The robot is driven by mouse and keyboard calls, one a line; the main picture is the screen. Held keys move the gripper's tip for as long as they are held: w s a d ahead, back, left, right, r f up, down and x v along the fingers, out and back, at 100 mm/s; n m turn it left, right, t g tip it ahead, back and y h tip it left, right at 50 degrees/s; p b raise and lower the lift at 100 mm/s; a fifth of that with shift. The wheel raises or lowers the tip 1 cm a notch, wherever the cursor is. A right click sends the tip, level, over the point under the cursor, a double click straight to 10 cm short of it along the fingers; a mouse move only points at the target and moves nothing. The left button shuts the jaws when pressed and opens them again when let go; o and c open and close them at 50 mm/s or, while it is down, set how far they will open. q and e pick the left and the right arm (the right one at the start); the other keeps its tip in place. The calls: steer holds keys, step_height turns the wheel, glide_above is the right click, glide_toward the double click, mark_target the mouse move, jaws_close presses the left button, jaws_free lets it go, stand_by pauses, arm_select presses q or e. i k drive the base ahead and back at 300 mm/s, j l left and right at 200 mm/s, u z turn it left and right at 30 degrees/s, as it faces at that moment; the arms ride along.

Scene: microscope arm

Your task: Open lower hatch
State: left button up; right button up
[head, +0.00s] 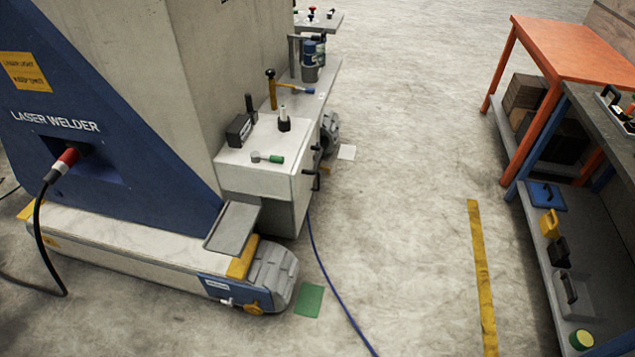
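The laser welder (130,170) stands at the left, with a blue and light grey body on a low wheeled base. A light grey cabinet (275,180) juts out from its right side, with black handles (314,181) on its right face. That face is seen at a steep angle, and I cannot tell which panel is the lower hatch or whether one is open. A tilted grey plate (233,228) sits below the cabinet's near side. Neither of my grippers shows in the head view.
Small tools, including a green-handled one (268,158), lie on the cabinet top. A blue cable (325,275) runs across the floor past a green patch (309,300). An orange table (575,50) and a shelf (570,240) stand at the right. The floor between is mostly clear.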

mark_target(299, 208)
steer(key=i+l, duration=0.4)
steer(key=i+l+u, duration=0.1)
steer(key=i+l, duration=0.3)
steer(key=l, duration=0.15)
steer(key=i+l, duration=0.4)
steer(key=l, duration=0.1)
